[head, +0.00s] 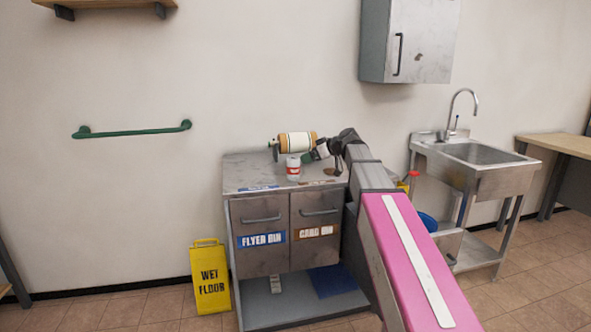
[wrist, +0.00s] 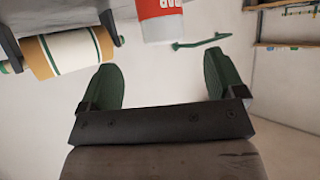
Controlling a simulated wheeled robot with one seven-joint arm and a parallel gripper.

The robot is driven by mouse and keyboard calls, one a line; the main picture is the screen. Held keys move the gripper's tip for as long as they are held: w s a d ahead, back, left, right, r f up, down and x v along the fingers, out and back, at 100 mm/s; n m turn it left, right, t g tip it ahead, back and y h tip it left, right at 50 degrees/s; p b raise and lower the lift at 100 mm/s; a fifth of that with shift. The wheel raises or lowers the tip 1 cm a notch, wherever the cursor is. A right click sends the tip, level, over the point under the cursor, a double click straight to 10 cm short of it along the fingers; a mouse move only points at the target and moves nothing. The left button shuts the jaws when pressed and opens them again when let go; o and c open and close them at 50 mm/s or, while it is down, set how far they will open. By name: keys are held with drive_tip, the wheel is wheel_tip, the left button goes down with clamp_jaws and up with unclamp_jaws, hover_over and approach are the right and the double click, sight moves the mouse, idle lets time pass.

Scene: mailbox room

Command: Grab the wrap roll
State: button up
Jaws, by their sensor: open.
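The wrap roll (head: 297,141), a white cylinder with tan ends and green bands, lies on its side above the back of the metal cabinet top. The wrist view shows the roll (wrist: 70,52) at the upper left, between dark end pieces and outside my fingers. My gripper (head: 309,157) is over the cabinet top, beside the roll's right end. In the wrist view its green fingers (wrist: 163,65) are wide apart with nothing between them. The contact between gripper and roll cannot be judged in the head view, where my wrist overlaps that area.
A red and white can (head: 293,167) stands on the cabinet top (head: 240,175), in front of the roll; it also shows in the wrist view (wrist: 160,20). A yellow wet floor sign (head: 210,278) stands left of the cabinet. A sink (head: 480,155) is at right.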

sight(293, 164)
drive_tip(key=x, duration=0.9)
drive_tip(key=shift+a+f, duration=0.25)
drive_tip(key=shift+a, duration=0.1)
drive_tip(key=c, duration=1)
